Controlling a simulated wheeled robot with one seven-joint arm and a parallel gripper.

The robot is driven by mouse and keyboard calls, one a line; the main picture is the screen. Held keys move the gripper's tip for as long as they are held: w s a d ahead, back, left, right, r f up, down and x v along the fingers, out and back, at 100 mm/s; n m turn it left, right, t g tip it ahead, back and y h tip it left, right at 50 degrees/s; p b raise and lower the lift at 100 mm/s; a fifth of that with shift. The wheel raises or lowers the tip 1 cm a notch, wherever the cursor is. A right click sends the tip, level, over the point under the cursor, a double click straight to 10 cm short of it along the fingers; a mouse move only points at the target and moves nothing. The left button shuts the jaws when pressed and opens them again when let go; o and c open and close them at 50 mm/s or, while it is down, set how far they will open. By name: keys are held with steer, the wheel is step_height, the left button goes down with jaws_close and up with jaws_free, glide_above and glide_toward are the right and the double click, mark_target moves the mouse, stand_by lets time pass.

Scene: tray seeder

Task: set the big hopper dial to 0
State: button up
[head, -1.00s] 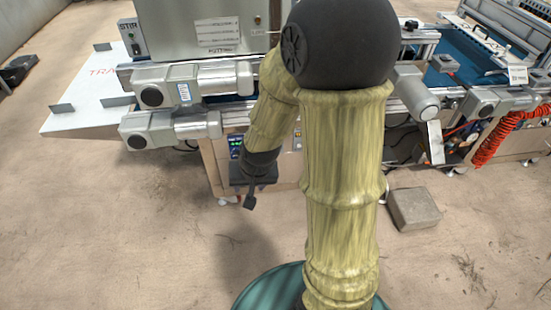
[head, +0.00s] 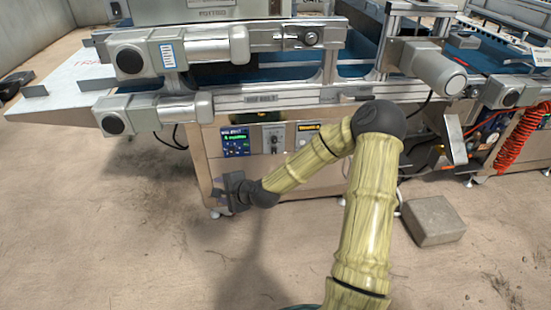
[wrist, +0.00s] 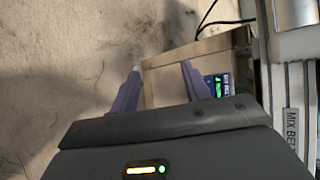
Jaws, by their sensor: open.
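A control panel (head: 268,141) is on the front of the seeder's lower cabinet. It has a lit screen (head: 236,142), a small dark dial (head: 274,141) in the middle and a yellow-labelled unit on the right. I cannot read the dial's label or setting, nor tell whether it is the big hopper dial. My gripper (head: 226,192) is below and left of the panel, in front of the cabinet's lower left corner. In the wrist view my gripper (wrist: 161,76) has two separated fingers with nothing held between them. Part of the lit screen (wrist: 216,85) shows beside the right finger.
Motor housings (head: 145,55) and metal rails jut out above the panel. A concrete block (head: 432,221) lies on the floor at the right. A red coiled hose (head: 520,140) hangs farther right. The floor at the left front is clear.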

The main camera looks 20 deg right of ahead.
mark_target(275, 142)
steer(key=w+d+f+m+t+h+b, duration=0.3)
steer(key=w+d+f+m+t+b, duration=0.3)
steer(key=d+m+b, duration=0.4)
steer(key=d+f+m+t+h+b, duration=0.1)
steer(key=d+f+m+h+b, duration=0.1)
steer(key=d+m+h+b, duration=0.4)
steer(key=d+m, duration=0.4)
steer(key=d, duration=0.4)
steer(key=shift+w+m+b, duration=0.3)
steer(key=shift+w+b, duration=0.1)
steer(key=shift+w+d, duration=0.1)
steer(key=b+x, duration=0.6)
steer(key=x, duration=0.9)
steer(key=shift+w+d+f+b, duration=0.1)
steer(key=shift+w+d+b, duration=0.05)
steer(key=shift+w+b, duration=0.25)
steer(key=shift+w+d, duration=0.15)
steer(key=shift+w, duration=0.5)
steer(key=c, duration=1)
